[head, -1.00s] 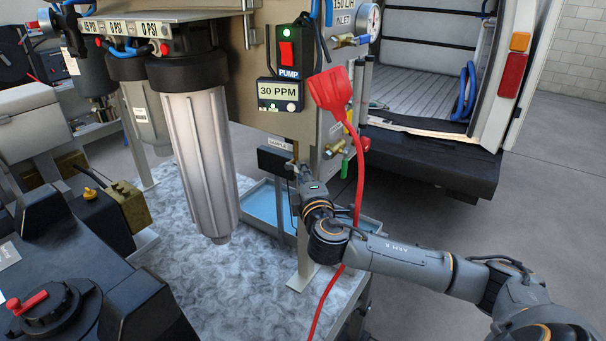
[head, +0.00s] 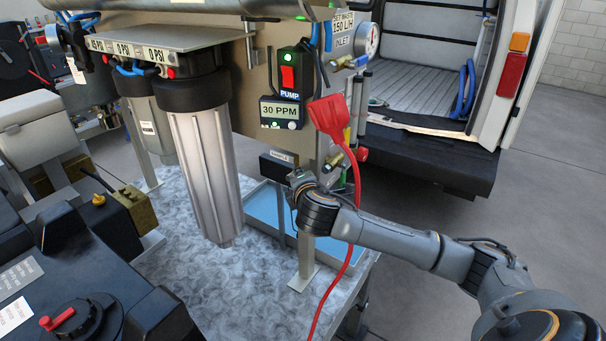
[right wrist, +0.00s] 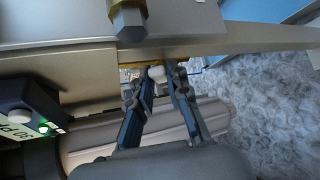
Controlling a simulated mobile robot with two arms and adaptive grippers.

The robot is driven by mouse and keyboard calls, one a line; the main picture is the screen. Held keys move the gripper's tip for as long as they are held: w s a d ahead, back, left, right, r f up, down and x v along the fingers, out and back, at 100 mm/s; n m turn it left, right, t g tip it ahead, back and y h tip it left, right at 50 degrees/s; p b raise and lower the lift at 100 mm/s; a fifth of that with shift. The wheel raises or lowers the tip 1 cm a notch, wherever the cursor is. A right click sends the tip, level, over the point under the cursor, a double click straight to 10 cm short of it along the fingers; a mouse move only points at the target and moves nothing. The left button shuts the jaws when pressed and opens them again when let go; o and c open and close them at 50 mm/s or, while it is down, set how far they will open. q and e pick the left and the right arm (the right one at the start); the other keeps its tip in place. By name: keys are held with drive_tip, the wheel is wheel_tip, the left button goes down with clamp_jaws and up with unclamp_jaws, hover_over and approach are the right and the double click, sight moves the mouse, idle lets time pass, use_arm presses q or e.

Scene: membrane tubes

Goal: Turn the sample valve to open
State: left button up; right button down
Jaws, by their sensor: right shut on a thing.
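The sample valve sits low on the tan panel of the filter rig, beside a small label reading SAMPLE (head: 282,156). In the head view my right gripper (head: 296,176) is at the panel's lower edge, and my wrist largely hides its fingers and the valve. In the right wrist view the fingers of my right gripper (right wrist: 157,82) are closed around a small pale knob (right wrist: 156,73), apparently the sample valve's handle. Brass shows just behind it. I cannot tell how far the valve is turned. My left gripper is not in view.
A blue tray (head: 265,208) lies below the valve. A large filter housing (head: 203,165) stands to the left. The display (head: 281,112) reads 30 PPM.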

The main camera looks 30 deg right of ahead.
drive_tip(key=shift+w+a+r+n+g+h, duration=0.4)
drive_tip(key=shift+w+n+g, duration=0.4)
drive_tip(key=shift+g, duration=0.75)
drive_tip(key=shift+w+a+r+n+g+h, duration=0.2)
drive_tip(key=shift+w+r+n+g, duration=0.35)
drive_tip(key=shift+n+g, duration=0.75)
drive_tip(key=shift+w+a+r+n+g+h, duration=0.35)
drive_tip(key=shift+w+n+g, duration=0.35)
drive_tip(key=shift+g, duration=1.05)
drive_tip(key=shift+d, duration=0.1)
drive_tip(key=c, duration=1.3)
unclamp_jaws()
drive_tip(key=shift+r, duration=0.1)
